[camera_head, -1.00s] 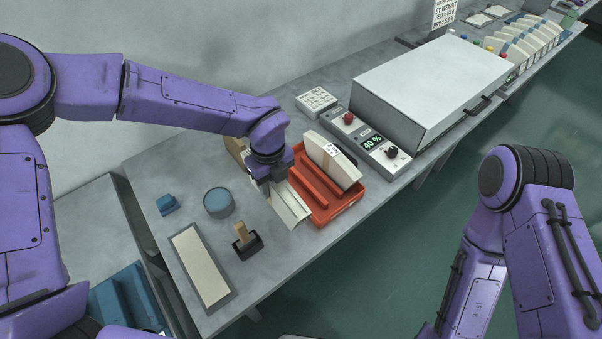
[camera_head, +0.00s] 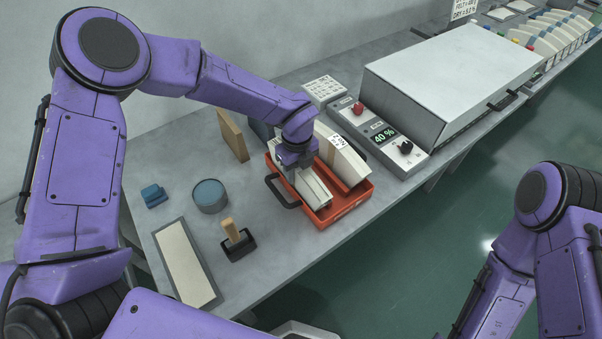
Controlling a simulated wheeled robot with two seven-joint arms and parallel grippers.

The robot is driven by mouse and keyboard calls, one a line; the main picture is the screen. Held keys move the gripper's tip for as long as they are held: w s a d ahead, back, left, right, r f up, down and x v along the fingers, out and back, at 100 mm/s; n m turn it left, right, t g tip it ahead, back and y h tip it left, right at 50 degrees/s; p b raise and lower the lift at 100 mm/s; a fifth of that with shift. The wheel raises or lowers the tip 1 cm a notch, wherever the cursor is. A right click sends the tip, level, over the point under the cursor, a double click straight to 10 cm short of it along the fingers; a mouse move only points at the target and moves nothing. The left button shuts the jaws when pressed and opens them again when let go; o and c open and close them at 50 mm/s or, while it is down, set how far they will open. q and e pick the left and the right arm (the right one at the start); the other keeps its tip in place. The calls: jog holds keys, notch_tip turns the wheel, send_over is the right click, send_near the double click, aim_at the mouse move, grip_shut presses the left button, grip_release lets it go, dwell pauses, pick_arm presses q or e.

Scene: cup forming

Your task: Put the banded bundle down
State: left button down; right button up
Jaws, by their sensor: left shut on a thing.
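My left gripper (camera_head: 298,160) is shut on a pale banded bundle (camera_head: 312,188) and holds it at the left part of the red tray (camera_head: 345,211). The bundle's lower part is within the tray's outline; I cannot tell whether it touches the tray floor. The gripper hides the bundle's top. Another pale banded bundle (camera_head: 345,158) with a printed label stands in the tray's right part, leaning a little. My right arm shows at the lower right, but its gripper is out of view.
A control box (camera_head: 380,137) reading 40 % and a large grey press-like box (camera_head: 450,85) stand right of the tray. A brown board (camera_head: 233,135), a round blue-topped tin (camera_head: 210,195), a blue block (camera_head: 153,195), a wooden-handled stamp (camera_head: 236,240) and a pale pad (camera_head: 185,263) stand left.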

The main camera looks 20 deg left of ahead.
pick_arm(q)
jog(key=shift+w+d+f, duration=0.1)
jog(key=shift+w+f, duration=0.2)
jog(key=shift+w, duration=0.05)
jog(key=shift+s, duration=0.15)
jog(key=c, duration=0.9)
grip_release()
jog(key=shift+s, duration=0.1)
jog(key=o, duration=0.3)
jog(key=shift+f, duration=0.1)
jog(key=shift+r, duration=0.4)
notch_tip(320, 180, up, 11)
jog(key=shift+f+b, duration=0.15)
jog(key=shift+b, duration=0.75)
jog(key=shift+r, duration=0.5)
